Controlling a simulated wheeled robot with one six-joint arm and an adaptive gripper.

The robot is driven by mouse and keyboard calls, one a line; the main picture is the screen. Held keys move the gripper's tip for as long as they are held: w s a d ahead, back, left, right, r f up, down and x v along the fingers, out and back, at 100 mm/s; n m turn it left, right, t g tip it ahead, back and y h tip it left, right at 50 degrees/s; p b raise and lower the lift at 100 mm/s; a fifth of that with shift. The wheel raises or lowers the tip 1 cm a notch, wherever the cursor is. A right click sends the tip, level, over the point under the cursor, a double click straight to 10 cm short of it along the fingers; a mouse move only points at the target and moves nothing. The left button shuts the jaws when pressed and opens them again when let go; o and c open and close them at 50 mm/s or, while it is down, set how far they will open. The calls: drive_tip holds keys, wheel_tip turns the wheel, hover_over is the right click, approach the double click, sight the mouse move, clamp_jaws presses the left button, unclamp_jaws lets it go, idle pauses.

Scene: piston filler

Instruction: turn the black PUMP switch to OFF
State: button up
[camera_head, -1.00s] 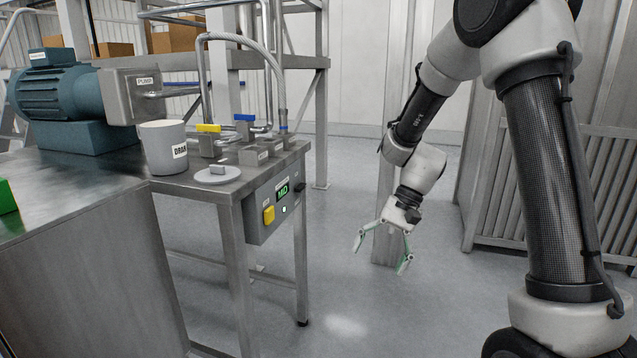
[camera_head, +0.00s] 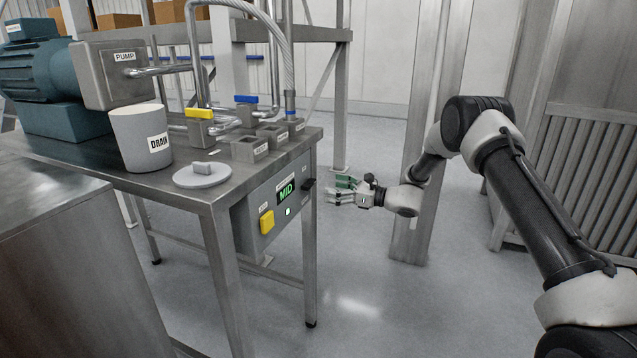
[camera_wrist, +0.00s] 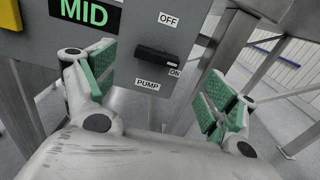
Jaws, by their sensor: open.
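The black PUMP switch (camera_wrist: 155,58) is on the grey control panel (camera_wrist: 125,30), between an OFF label (camera_wrist: 168,19) above and a PUMP label (camera_wrist: 147,84) below. Its handle lies roughly level, with its right end close to the ON label (camera_wrist: 174,72). In the head view the switch (camera_head: 308,185) is a small dark knob at the panel's right end. My gripper (camera_head: 340,190) is open and empty, to the right of the panel and pointing at it. In the wrist view its green-padded fingers (camera_wrist: 160,88) stand either side of the switch, apparently not touching it.
The panel also carries a green MID display (camera_head: 286,190) and a yellow button (camera_head: 267,221). On the steel table (camera_head: 190,190) above stand a DRAIN bucket (camera_head: 140,138), a round lid (camera_head: 202,175) and valves with yellow and blue handles.

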sight(312, 184)
drive_tip(key=x, duration=0.7)
drive_tip(key=shift+a+f, duration=0.1)
drive_tip(key=shift+a, duration=0.25)
drive_tip(key=c, duration=1)
